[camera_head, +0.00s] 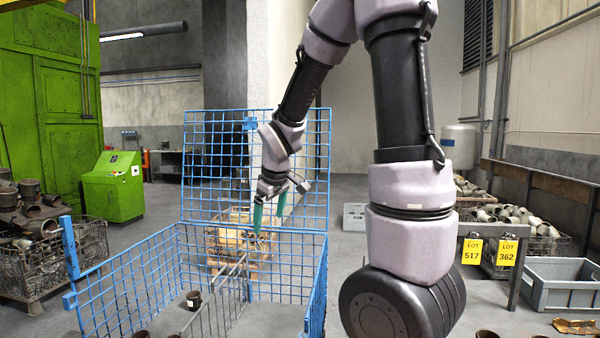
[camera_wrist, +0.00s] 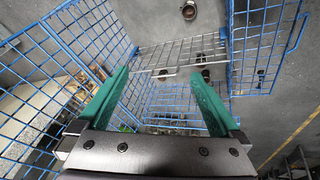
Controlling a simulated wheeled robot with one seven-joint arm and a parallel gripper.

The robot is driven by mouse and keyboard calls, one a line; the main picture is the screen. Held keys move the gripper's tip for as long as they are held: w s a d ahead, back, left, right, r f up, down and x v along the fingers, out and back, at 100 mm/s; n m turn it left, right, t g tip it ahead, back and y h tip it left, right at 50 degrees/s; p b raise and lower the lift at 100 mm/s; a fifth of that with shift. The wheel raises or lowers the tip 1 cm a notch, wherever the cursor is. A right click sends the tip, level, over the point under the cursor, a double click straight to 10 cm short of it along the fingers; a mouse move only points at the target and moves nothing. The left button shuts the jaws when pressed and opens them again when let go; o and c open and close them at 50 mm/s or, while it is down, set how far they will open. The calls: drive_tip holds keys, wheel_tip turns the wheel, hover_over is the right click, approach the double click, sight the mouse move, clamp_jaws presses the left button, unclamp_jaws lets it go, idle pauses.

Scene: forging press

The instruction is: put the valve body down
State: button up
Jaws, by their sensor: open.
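My gripper (camera_head: 269,213) has two teal fingers, spread apart with nothing between them. It hangs high over the blue wire cage (camera_head: 153,232), near its raised back panel in the head view. A dark brown valve body (camera_head: 193,300) stands on the cage floor, left of the grey mesh divider (camera_head: 240,300). In the wrist view the open fingers (camera_wrist: 160,76) point down into the cage, well above small dark bodies (camera_wrist: 163,74) by the divider (camera_wrist: 180,52). Another body (camera_wrist: 189,11) shows at the top edge. I cannot tell which body was handled.
Wire bins of dark castings (camera_head: 30,230) stand at left, with a green machine (camera_head: 112,186) behind. At right are a bench with yellow lot tags (camera_head: 472,250) and a grey crate (camera_head: 560,284). The cage walls and divider surround the space below my gripper.

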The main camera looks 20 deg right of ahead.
drive_tip(key=s+r+m+t+y, duration=0.1)
drive_tip(key=s+r+m, duration=0.4)
drive_tip(key=s+r, duration=0.2)
drive_tip(key=s+r+m+t+y, duration=0.1)
drive_tip(key=s+r+m, duration=0.4)
drive_tip(key=s, duration=0.7)
wheel_tip(320, 180, up, 3)
drive_tip(key=shift+d+f+m, duration=0.15)
drive_tip(key=shift+d+m, duration=0.05)
drive_tip(key=shift+m, duration=0.1)
drive_tip(key=shift+c, duration=0.3)
